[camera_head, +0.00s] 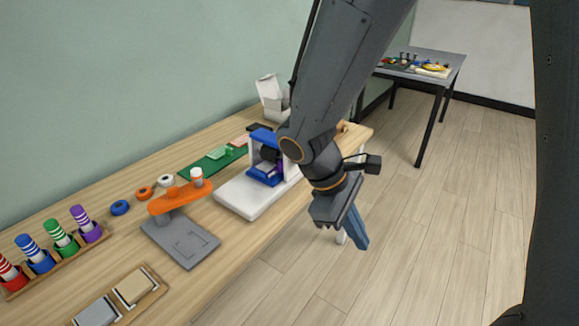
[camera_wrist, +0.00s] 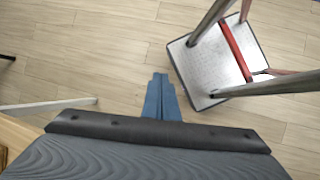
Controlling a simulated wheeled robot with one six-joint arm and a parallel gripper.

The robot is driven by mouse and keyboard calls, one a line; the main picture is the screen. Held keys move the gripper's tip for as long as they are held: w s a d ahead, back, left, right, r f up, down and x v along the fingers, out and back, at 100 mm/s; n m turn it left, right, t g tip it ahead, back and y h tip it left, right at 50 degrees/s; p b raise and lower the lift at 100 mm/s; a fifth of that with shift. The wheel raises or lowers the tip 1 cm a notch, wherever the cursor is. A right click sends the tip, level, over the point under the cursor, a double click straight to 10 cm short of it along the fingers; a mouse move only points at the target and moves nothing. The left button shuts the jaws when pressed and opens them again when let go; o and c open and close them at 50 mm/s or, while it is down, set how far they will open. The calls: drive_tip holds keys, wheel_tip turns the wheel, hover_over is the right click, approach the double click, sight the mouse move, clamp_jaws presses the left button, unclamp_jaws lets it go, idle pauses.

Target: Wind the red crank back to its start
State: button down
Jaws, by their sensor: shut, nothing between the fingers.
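I cannot make out a red crank in either view. A white and blue machine (camera_head: 262,178) on a white base (camera_head: 238,197) stands on the workbench, partly hidden behind my arm, so its right side does not show fully. My gripper (camera_head: 361,243) hangs to the right of the machine, out past the bench's front edge and over the floor. Its blue fingers are closed together and empty, pointing down. In the wrist view the gripper (camera_wrist: 160,80) also shows shut, with floor beyond the fingertips.
The workbench (camera_head: 245,236) holds an orange-armed tool (camera_head: 180,197) on a grey plate, several coloured cylinders in a rack, wooden trays and a green mat (camera_head: 208,163). A second table (camera_head: 447,64) stands at the back right. A pale square plate with metal legs and a red bar (camera_wrist: 236,50) appears in the wrist view. Open floor lies right.

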drive_tip(key=w+a+r+n+t+h, duration=0.2)
drive_tip(key=w+a+n+t, duration=0.35)
drive_tip(key=a+n, duration=0.45)
drive_tip(key=w+a+r+n+t+h, duration=0.15)
drive_tip(key=w+a+n+t, duration=0.45)
drive_tip(key=a, duration=0.6)
drive_tip(key=w+d+n+t+p, duration=0.1)
drive_tip(key=w+d+p, duration=0.1)
drive_tip(key=w+d, duration=0.5)
drive_tip(key=shift+w+d+f, duration=0.3)
drive_tip(key=shift+w+d, duration=0.05)
drive_tip(key=shift+w, duration=0.8)
drive_tip(key=shift+a, duration=0.1)
